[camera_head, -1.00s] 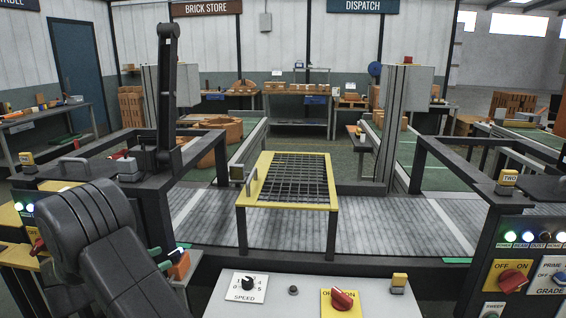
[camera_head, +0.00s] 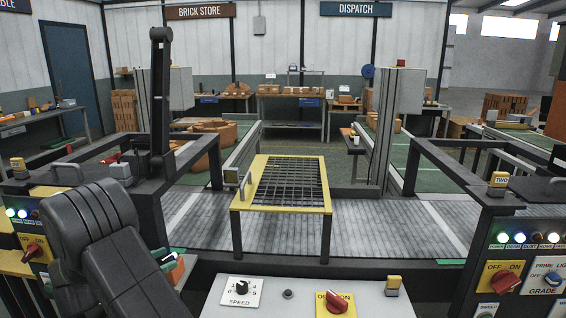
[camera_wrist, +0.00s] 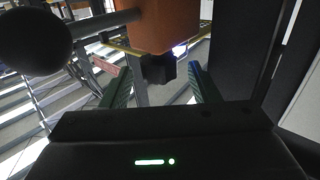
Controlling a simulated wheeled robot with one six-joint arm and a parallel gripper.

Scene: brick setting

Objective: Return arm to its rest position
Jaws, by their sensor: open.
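My gripper (camera_wrist: 158,78) shows in the wrist view as two green fingers spread apart, with nothing clearly held between them. Beyond the fingertips a dark blocky piece shows below an orange block (camera_wrist: 165,22); I cannot tell how far off they are. In the head view my dark grey arm (camera_head: 103,240) is folded at the lower left. Its links hide most of my gripper, with a little green showing beside them.
A yellow-framed grid table (camera_head: 329,200) stands in the middle ahead. A console with a red switch (camera_head: 335,301) is at the front. A tall black jointed post (camera_head: 160,100) rises at the left.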

